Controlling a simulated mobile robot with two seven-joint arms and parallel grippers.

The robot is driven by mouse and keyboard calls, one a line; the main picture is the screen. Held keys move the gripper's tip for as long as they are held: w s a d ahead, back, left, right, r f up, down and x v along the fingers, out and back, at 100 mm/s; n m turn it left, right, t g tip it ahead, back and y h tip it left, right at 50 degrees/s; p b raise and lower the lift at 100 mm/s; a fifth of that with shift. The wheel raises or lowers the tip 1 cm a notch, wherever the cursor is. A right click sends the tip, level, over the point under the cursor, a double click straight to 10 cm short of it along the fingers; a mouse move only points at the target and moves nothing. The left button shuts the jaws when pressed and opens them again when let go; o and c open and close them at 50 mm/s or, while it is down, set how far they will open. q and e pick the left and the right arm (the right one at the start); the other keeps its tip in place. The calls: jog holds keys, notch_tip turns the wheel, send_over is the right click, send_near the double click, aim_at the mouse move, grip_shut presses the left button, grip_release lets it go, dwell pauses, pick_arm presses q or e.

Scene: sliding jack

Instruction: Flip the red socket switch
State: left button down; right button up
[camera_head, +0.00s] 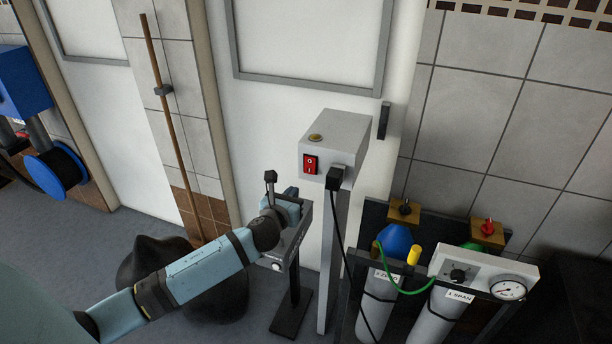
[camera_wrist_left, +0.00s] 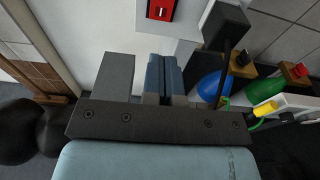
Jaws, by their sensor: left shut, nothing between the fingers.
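The red socket switch (camera_head: 310,164) is on the front face of a light grey box (camera_head: 345,133) on a post. It also shows at the top edge of the left wrist view (camera_wrist_left: 162,10), partly cut off. A black plug (camera_head: 336,178) with a hanging cable sits right of the switch. My left gripper (camera_head: 291,192) is just below and left of the switch, apart from it in the picture. In the left wrist view its blue fingers (camera_wrist_left: 161,72) are together and empty, pointing up toward the box below the switch. My right gripper is not in view.
Gas cylinders (camera_head: 378,298) with blue and green tops stand in a dark rack to the right. A white panel with a gauge (camera_head: 508,290) and a green hose is beside them. A dark sack-like object (camera_head: 155,262) lies behind my left arm.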

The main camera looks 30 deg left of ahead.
aim_at(308, 172)
pick_arm(q)
jog(key=p+x, duration=0.1)
jog(key=x, duration=0.9)
jog(key=shift+w+f, duration=0.1)
jog(key=shift+w, duration=0.15)
jog(key=shift+a, duration=0.1)
jog(key=shift+f+b, duration=0.1)
jog(key=shift+b, duration=0.2)
jog(key=b, duration=0.2)
jog(key=shift+w+f+b, duration=0.2)
jog(key=shift+f+b, duration=0.15)
jog(key=shift+b, duration=0.05)
jog(key=shift+a+r+t, duration=0.1)
jog(key=shift+r+t, duration=0.2)
jog(key=shift+r, duration=0.2)
